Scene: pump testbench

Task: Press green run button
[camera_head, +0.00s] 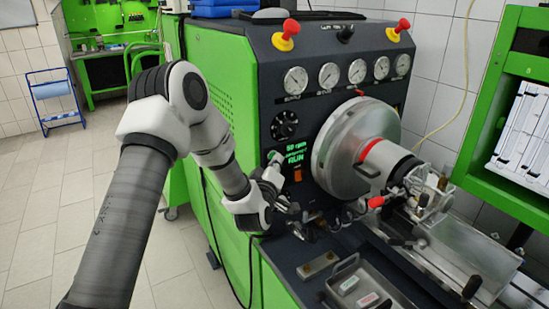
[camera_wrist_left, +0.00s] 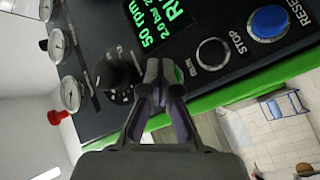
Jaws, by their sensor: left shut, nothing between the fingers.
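My left gripper (camera_head: 274,158) reaches the front panel of the pump test bench (camera_head: 320,95), at the left of the display. In the left wrist view the gripper (camera_wrist_left: 164,70) is shut and empty, its dark fingertips together close to the panel. A small green spot, likely the green run button (camera_wrist_left: 178,73), shows just right of the fingertips and is partly hidden by them. I cannot tell whether the fingers touch it. The display (camera_head: 295,155) reads 50 rpm and RUN in green. My right gripper is not in view.
A ringed STOP button (camera_wrist_left: 212,53) and a blue RESET button (camera_wrist_left: 269,21) lie right of the fingers in the wrist view. A black knob (camera_wrist_left: 110,74) is on the left. A round metal chuck (camera_head: 345,150) and a grey tray (camera_head: 358,288) stand right of the arm.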

